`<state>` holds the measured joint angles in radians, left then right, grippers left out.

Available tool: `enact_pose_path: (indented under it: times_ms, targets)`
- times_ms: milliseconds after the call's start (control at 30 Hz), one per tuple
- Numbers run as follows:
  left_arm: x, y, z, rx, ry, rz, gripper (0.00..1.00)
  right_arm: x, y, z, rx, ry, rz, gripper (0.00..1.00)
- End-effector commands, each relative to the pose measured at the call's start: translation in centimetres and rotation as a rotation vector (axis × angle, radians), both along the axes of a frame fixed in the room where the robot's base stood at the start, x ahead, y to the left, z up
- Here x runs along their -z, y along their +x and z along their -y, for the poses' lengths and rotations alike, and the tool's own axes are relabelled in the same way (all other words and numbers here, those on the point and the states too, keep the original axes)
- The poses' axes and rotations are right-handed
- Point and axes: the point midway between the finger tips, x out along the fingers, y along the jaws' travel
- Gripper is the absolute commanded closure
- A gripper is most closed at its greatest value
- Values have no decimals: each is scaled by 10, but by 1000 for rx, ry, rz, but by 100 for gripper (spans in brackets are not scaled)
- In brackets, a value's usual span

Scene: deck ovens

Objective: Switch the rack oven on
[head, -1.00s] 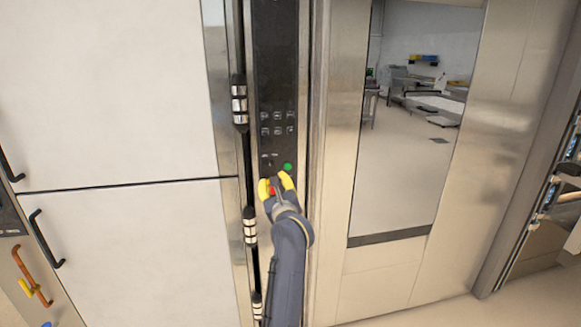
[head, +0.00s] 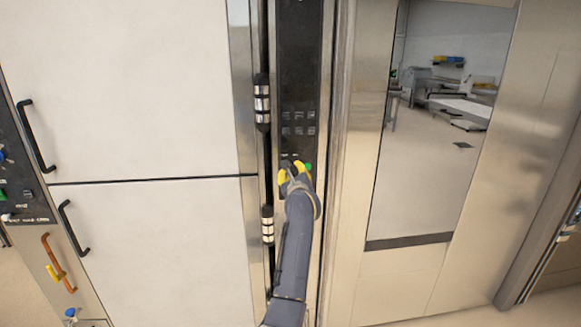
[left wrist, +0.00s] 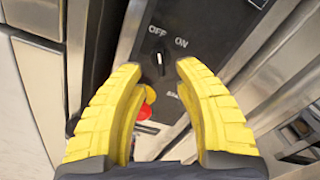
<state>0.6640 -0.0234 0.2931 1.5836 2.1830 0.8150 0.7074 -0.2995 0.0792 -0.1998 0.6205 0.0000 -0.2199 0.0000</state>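The rack oven's black control panel (head: 299,70) runs upright beside its door. In the left wrist view it carries a dark knob (left wrist: 161,64) with OFF and ON printed above, its white mark pointing near OFF. A red button (left wrist: 144,112) on a yellow base shows below the knob, partly hidden by a finger. A green button (head: 308,167) peeks out beside my gripper in the head view. My left gripper (head: 294,170) is in front of the panel. Its yellow fingers are apart in the left wrist view (left wrist: 155,75), with the knob beyond the gap between the tips. My right gripper is not in view.
The rack oven's steel door (head: 405,285) with a tall window (head: 425,180) stands right of the panel. White cabinet doors (head: 130,90) with black handles are at the left. Metal hinges (head: 262,100) stick out just left of the panel.

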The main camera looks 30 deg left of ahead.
Motion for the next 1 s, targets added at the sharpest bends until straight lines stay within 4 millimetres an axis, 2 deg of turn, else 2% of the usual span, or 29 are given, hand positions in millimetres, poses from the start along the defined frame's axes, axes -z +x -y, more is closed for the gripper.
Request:
enact_pose_path:
  times_ms: [200, 400, 933, 1000]
  targets:
    - [0, 24, -19, 0, 1, -2, 68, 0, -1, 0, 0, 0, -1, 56]
    - [0, 36, -29, 0, 2, -1, 68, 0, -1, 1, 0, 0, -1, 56]
    - [0, 41, -33, 0, 1, -1, 67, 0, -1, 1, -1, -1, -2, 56]
    - [0, 41, -33, 0, 1, -1, 76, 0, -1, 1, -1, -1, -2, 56]
